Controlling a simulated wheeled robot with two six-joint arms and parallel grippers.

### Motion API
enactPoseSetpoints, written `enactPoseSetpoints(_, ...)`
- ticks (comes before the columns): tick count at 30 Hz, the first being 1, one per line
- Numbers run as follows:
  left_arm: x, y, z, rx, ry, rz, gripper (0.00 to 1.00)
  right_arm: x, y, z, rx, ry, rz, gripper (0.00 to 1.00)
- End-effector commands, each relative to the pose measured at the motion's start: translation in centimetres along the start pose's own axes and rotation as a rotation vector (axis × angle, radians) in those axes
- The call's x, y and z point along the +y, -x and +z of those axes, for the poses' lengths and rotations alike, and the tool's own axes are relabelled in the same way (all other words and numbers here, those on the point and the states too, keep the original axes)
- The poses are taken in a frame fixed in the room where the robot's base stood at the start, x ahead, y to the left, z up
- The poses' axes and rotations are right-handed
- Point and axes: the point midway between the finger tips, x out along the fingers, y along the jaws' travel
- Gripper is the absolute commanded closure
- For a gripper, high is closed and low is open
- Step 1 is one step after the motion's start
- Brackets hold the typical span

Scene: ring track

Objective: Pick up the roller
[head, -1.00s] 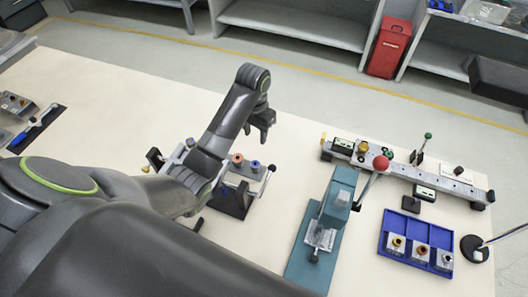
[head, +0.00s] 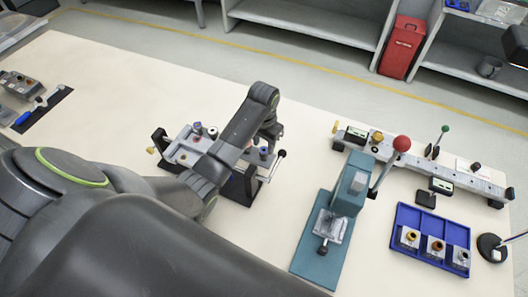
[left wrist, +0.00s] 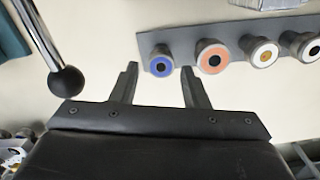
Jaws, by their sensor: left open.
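Several short rollers with coloured ends stand in a row on a grey bar (left wrist: 184,54) in the left wrist view: a blue-ended roller (left wrist: 160,68), an orange-ended one (left wrist: 212,60) and white-ended ones (left wrist: 262,52). In the head view they sit on the fixture (head: 238,186) left of centre, where my arm partly covers the row. The blue-ended roller also shows there (head: 263,152). My left gripper (head: 270,137) is open and empty above the fixture. In the left wrist view its fingertips (left wrist: 160,72) lie on either side of the blue-ended roller, with no visible contact. The right gripper is not in view.
A lever with a black ball knob (left wrist: 66,80) stands close to the left finger. A teal press (head: 345,195) with a red-knobbed lever is right of the fixture.

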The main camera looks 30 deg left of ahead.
Motion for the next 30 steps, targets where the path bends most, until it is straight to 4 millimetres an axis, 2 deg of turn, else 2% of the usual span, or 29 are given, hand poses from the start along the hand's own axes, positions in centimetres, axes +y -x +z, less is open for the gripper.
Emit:
enactPoseSetpoints(1, 0.0, -0.2, 0.0, -0.001, 0.0, 0.0, 0.59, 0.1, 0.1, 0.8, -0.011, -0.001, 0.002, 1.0)
enactPoseSetpoints(5, 0.0, -0.9, -0.1, -0.002, 0.0, 0.0, 0.59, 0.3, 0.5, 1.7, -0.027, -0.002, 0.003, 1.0)
enactPoseSetpoints(15, -0.1, -4.9, -0.3, -0.002, 0.0, 0.0, 0.59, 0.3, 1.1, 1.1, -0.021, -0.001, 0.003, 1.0)
enactPoseSetpoints(25, -0.1, -5.4, -0.3, 0.001, -0.001, -0.001, 0.59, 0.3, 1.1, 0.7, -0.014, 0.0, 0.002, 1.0)
enactPoseSetpoints(30, -0.1, -5.4, -0.3, 0.0, -0.001, 0.0, 0.81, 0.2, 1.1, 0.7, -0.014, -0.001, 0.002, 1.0)
